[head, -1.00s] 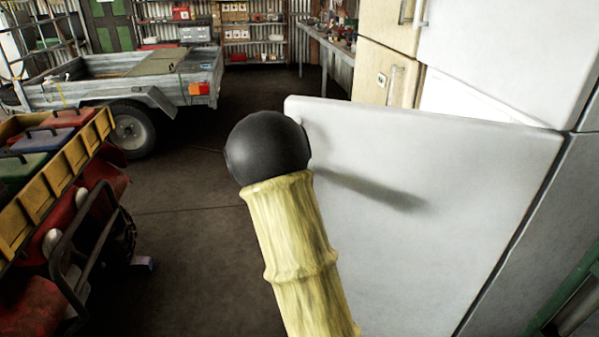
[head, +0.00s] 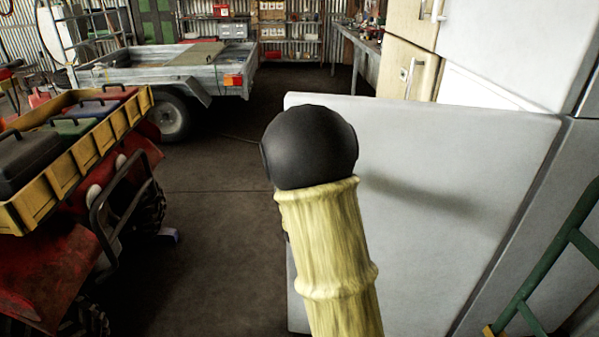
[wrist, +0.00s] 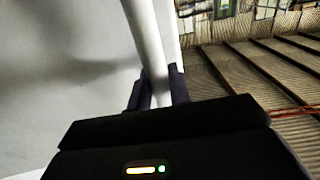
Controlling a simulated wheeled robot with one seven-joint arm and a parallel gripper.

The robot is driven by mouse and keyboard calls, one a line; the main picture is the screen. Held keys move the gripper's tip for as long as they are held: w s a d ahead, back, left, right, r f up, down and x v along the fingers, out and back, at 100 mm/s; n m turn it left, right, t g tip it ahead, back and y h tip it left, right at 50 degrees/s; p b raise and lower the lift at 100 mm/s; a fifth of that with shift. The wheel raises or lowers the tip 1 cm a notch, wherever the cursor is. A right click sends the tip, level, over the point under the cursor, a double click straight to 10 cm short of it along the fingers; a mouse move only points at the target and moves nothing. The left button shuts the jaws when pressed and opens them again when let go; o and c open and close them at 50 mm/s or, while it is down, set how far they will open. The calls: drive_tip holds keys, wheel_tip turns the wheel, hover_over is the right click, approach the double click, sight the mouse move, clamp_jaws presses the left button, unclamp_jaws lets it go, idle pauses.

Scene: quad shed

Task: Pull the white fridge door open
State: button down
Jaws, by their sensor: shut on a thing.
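The white fridge door (head: 440,240) stands swung out from the fridge body (head: 505,45), hinged at its right side in the head view. A bright white strip shows behind its top edge. In the wrist view the door face (wrist: 70,60) fills the left, and a pale upright handle bar (wrist: 148,45) runs down between my fingers. My gripper (wrist: 158,90) is shut on this handle. In the head view the gripper is hidden behind my own arm, which reaches forward in front of the door.
A yellow crate of cases (head: 75,150) on a red quad (head: 60,270) stands at the left. A grey trailer (head: 165,75) is further back. A cream cabinet (head: 405,65) stands behind the door. A green metal frame (head: 565,260) is at the right.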

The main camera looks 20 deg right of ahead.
drive_tip(key=shift+s+a+r, duration=0.3)
drive_tip(key=shift+r, duration=0.1)
drive_tip(key=c, duration=1.4)
unclamp_jaws()
drive_tip(key=shift+s, duration=0.1)
drive_tip(key=shift+o, duration=0.3)
drive_tip(key=shift+f, duration=0.15)
